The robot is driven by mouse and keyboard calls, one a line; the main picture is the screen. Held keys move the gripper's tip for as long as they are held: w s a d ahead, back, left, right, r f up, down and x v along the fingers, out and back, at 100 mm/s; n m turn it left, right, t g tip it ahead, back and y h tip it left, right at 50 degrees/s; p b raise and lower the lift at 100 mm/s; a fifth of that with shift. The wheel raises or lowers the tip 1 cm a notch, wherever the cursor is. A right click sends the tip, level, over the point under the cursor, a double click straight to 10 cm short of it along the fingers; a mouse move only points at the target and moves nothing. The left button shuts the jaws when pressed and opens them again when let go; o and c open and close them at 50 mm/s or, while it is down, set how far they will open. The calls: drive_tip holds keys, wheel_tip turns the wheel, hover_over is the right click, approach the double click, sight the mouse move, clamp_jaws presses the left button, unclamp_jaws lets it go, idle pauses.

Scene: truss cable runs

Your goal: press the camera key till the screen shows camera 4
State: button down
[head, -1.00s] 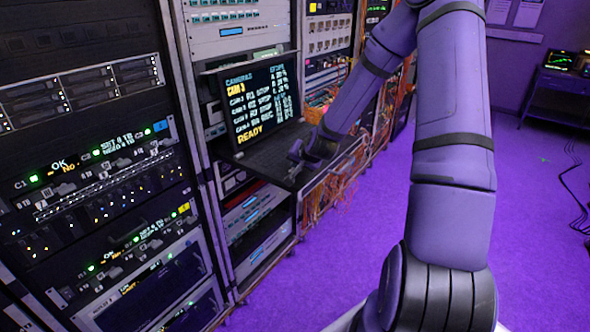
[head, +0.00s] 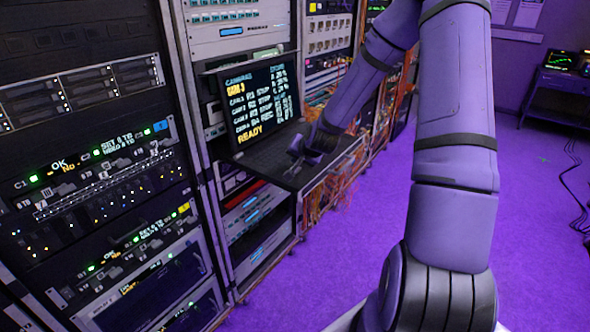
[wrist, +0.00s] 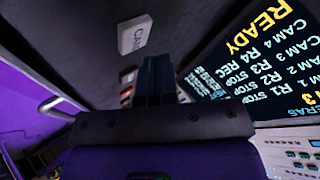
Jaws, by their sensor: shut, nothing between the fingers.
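The screen (head: 258,100) stands on a dark pull-out keyboard shelf in the rack. Its yellow line under the heading reads CAM 3, with READY at the bottom. The screen (wrist: 255,60) also shows in the wrist view, upside down, with a row for CAM 4 marked REC. A pale key (wrist: 134,35) with lettering that seems to begin CAM lies just beyond and left of my fingertips in the wrist view. My gripper (head: 294,160) is over the shelf, shut and empty. In the wrist view its dark fingers (wrist: 157,66) appear apart from the key, though the gap is hard to judge.
The keyboard shelf (head: 270,152) juts out from the rack. Racks of lit equipment (head: 100,180) stand to the left, and loose orange cables (head: 335,190) hang to the right below the shelf. The purple floor (head: 330,270) in front is clear.

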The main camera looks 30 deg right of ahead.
drive_tip(key=shift+r, duration=2.5)
idle(1.9)
